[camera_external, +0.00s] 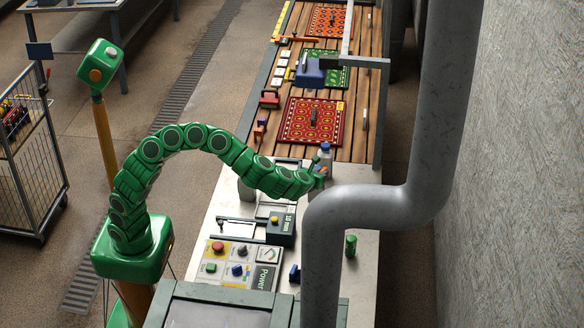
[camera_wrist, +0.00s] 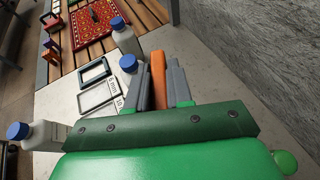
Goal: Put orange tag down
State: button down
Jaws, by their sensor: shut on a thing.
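The orange tag (camera_wrist: 158,78) stands upright between the grey fingers of my gripper (camera_wrist: 160,84) in the wrist view. My gripper is shut on it. In the external view my gripper (camera_external: 318,172) is over the pale worktop, at the near end of the slatted boards. The tag is too small there to make out clearly. The tag's lower part is hidden behind my green palm in the wrist view.
Bottles with blue caps (camera_wrist: 122,36) stand close to my gripper; one shows in the external view (camera_external: 326,152). A red patterned rug (camera_external: 298,121) lies on the slats beyond. A thick grey pipe (camera_external: 330,215) hides part of the worktop.

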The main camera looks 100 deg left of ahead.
notch_tip(320, 180, down, 7)
jog(key=shift+w+a+f, duration=0.65)
jog(key=shift+w+f, duration=1)
jog(key=shift+w, duration=0.6)
jog(key=shift+w+a+f, duration=0.7)
jog(key=shift+w+f, duration=1)
jog(key=shift+w, duration=0.55)
jog(key=shift+w+a+f, duration=0.65)
jog(key=shift+w+f, duration=1)
jog(key=shift+w, duration=0.6)
jog(key=shift+f, duration=1.55)
jog(key=shift+f, duration=0.15)
jog(key=c, duration=1)
grip_release()
jog(key=v, duration=1.2)
jog(key=shift+d, duration=0.1)
